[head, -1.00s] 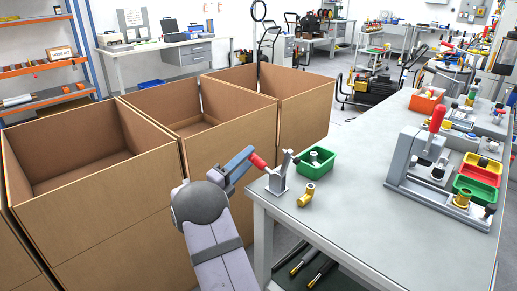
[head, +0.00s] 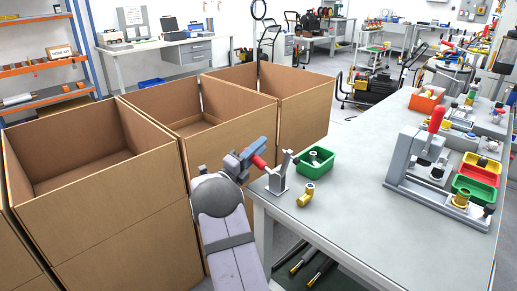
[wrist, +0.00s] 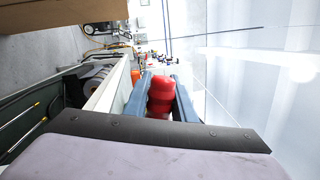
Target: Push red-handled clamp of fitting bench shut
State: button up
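The red-handled clamp (head: 278,180) stands on the near left corner of the grey fitting bench (head: 345,205). Its red handle (head: 259,162) sticks out to the left, past the bench edge, tilted. My gripper (head: 243,158) is at the outer end of this handle, beyond the bench edge. In the wrist view the red handle (wrist: 160,95) shows between my two blue fingers, which stand apart. The handle fills the visible gap, so I cannot tell whether the fingers grip it.
A green tray (head: 315,160) and a brass elbow fitting (head: 306,195) stand close to the clamp. A grey test fixture (head: 432,158) with another, upright red handle (head: 437,119) is farther right. Large cardboard boxes (head: 110,215) stand left of my gripper. The bench middle is clear.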

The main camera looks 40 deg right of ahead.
grip_shut()
jog(key=shift+r+b, duration=0.1)
jog(key=shift+b, duration=0.25)
jog(key=s+r+m+g+b, duration=0.5)
jog(key=s+m+b, duration=0.5)
jog(key=m+b, duration=0.7)
notch_tip(320, 180, up, 2)
jog(key=b, duration=0.6)
jog(key=shift+r+g+y+b, duration=0.2)
jog(key=shift+g+y+b, duration=0.1)
jog(key=shift+y, duration=0.1)
